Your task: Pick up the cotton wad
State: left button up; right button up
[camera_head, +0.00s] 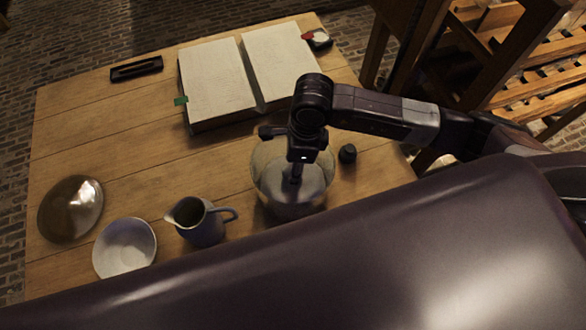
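I cannot make out a cotton wad for certain. A small white thing (321,37) with red beside it lies at the table's far right corner, too small to identify. My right gripper (297,178) points down at a wide glass jar (270,187), with its tip over or inside the mouth. The jar has a pale, whitish interior; its contents are unclear. The gripper's fingers look close together, but whether they hold anything is hidden. My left gripper is not in view.
On the wooden table (95,140) are an open book (215,80), a dark tray (136,69), a metal dome (70,208), a white bowl (124,247), a jug (199,222) and a small black stopper (347,153). The left middle is clear. A wooden chair (480,45) stands right.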

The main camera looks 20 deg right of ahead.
jog(key=c, duration=0.4)
jog(key=shift+c, duration=0.2)
notch_tip(320, 180, up, 20)
jog(key=b, duration=0.3)
jog(key=shift+o, duration=0.3)
